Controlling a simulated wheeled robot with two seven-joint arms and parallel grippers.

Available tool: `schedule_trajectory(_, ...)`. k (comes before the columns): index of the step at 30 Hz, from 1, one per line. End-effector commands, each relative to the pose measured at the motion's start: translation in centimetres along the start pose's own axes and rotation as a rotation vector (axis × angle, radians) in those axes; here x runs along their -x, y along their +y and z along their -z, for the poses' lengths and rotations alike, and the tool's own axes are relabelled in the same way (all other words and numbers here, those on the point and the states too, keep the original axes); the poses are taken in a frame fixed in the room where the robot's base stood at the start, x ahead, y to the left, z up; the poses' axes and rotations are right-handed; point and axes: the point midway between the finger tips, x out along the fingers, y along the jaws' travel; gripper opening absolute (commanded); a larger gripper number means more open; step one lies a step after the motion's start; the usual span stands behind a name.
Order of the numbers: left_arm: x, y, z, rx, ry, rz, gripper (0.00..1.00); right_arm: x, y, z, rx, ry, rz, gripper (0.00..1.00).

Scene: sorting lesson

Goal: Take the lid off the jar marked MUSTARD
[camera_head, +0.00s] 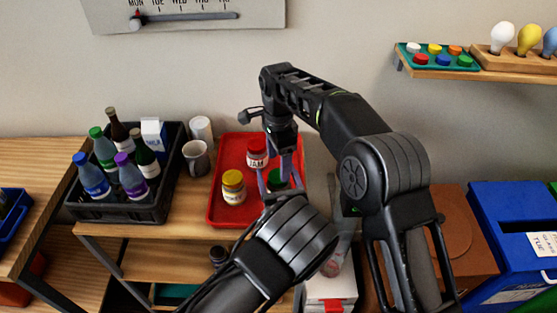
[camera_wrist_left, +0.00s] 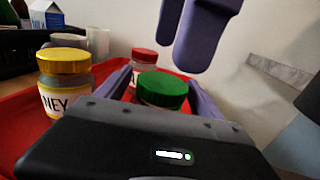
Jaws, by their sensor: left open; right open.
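A jar with a green lid (camera_head: 277,180) stands at the right of the red tray, and its lid also shows in the left wrist view (camera_wrist_left: 163,89). Its label is hidden, so I cannot read whether it says MUSTARD. The lid sits on the jar. My left gripper (camera_head: 279,184) is open, low down, with one purple finger on each side of this jar. I cannot tell whether they touch it. My right gripper (camera_head: 279,158) points down above the jar; its open, empty purple fingers hang over the lid in the left wrist view (camera_wrist_left: 180,52).
On the red tray (camera_head: 218,207) stand a red-lidded JAM jar (camera_head: 257,153) and a yellow-lidded jar (camera_head: 234,188), its label ending in NEY. Left are a mug (camera_head: 196,158), a white cup (camera_head: 201,129) and a black bottle crate (camera_head: 120,211). A blue bin (camera_head: 500,220) stands right.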

Motion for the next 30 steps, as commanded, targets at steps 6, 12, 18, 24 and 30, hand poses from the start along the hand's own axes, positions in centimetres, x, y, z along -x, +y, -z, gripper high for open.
schedule_trajectory(6, 3.0, -0.1, 0.2, 0.000, 0.002, 0.003, 0.77, -0.9, 0.0, 0.0, 0.000, 0.000, 0.000, 0.72)
schedule_trajectory(12, 6.2, -0.1, 0.2, 0.000, 0.002, 0.002, 0.77, -1.6, 0.0, 0.0, 0.000, 0.000, 0.000, 0.72)
schedule_trajectory(18, 7.4, 0.1, 0.1, -0.001, 0.002, 0.000, 0.77, -1.7, 0.0, 0.0, 0.000, 0.000, 0.000, 0.72)
schedule_trajectory(24, 7.3, 0.0, 0.1, -0.001, 0.002, 0.000, 0.77, -1.7, 0.0, 0.0, 0.000, 0.000, 0.000, 0.72)
schedule_trajectory(30, 7.6, -0.5, 0.3, 0.028, 0.023, -0.004, 0.85, -1.2, -0.3, 0.2, 0.002, -0.015, 0.028, 0.72)
